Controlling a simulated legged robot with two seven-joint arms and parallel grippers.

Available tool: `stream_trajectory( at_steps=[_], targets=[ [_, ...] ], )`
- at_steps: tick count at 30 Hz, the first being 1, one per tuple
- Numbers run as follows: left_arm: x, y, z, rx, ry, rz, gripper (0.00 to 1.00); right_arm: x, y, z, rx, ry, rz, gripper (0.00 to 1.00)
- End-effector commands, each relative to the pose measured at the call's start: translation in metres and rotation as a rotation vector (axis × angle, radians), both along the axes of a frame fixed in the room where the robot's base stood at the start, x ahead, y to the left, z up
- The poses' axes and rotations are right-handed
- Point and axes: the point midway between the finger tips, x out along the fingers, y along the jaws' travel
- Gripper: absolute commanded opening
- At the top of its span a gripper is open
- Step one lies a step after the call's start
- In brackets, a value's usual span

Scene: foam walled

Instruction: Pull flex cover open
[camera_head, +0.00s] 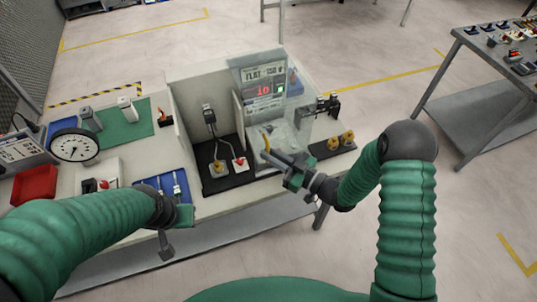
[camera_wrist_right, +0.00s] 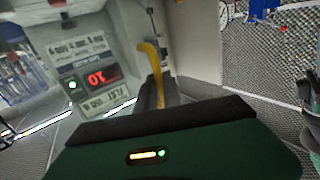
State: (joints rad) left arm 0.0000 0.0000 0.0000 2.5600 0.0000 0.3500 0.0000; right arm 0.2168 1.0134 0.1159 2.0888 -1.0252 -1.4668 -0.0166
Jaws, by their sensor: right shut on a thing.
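The flex cover (camera_head: 305,112) is a clear, see-through panel at the right end of the bench, by a grey unit with a lit red "10" display (camera_head: 264,91). A yellow curved handle (camera_head: 266,138) shows low at the cover. My right gripper (camera_head: 270,154) is at this handle and shut on it. In the right wrist view the yellow handle (camera_wrist_right: 154,62) runs down between the dark fingers, with the display (camera_wrist_right: 103,76) to its left. The handle's lower end is hidden by the gripper. My left gripper (camera_head: 166,240) hangs at the bench's front edge, away from the cover; its opening is unclear.
Left of the cover are a black plate with connectors (camera_head: 228,182), a blue tray (camera_head: 162,186), a dial gauge (camera_head: 74,146) and a red bin (camera_head: 35,185). Yellow knobs (camera_head: 340,140) sit to the right of the cover. Open floor separates the bench from another table (camera_head: 490,80).

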Motion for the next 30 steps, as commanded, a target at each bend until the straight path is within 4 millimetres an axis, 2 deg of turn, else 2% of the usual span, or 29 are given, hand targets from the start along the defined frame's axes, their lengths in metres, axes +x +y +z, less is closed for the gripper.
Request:
stream_trajectory(
  at_steps=[1, 5, 19, 23, 30],
  targets=[
    [0.0, 0.0, 0.0, 0.0, 0.0, 0.0, 0.0, -0.003, 0.0, -0.005, -0.005, 0.012, 0.004, 0.15],
    [0.0, 0.0, 0.0, 0.0, 0.0, 0.0, 0.0, -0.002, 0.0, -0.004, -0.004, 0.009, 0.003, 0.32],
    [0.0, 0.0, -0.002, 0.0, 0.0, 0.0, 0.0, -0.002, -0.003, -0.003, -0.002, 0.004, 0.0, 0.32],
    [0.0, 0.0, -0.009, 0.0, 0.0, 0.0, 0.0, -0.015, -0.019, -0.004, -0.002, 0.004, -0.002, 0.32],
    [0.0, 0.0, -0.026, 0.0, 0.0, 0.0, 0.0, -0.06, -0.073, -0.006, -0.002, 0.004, -0.005, 0.32]
  ],
)
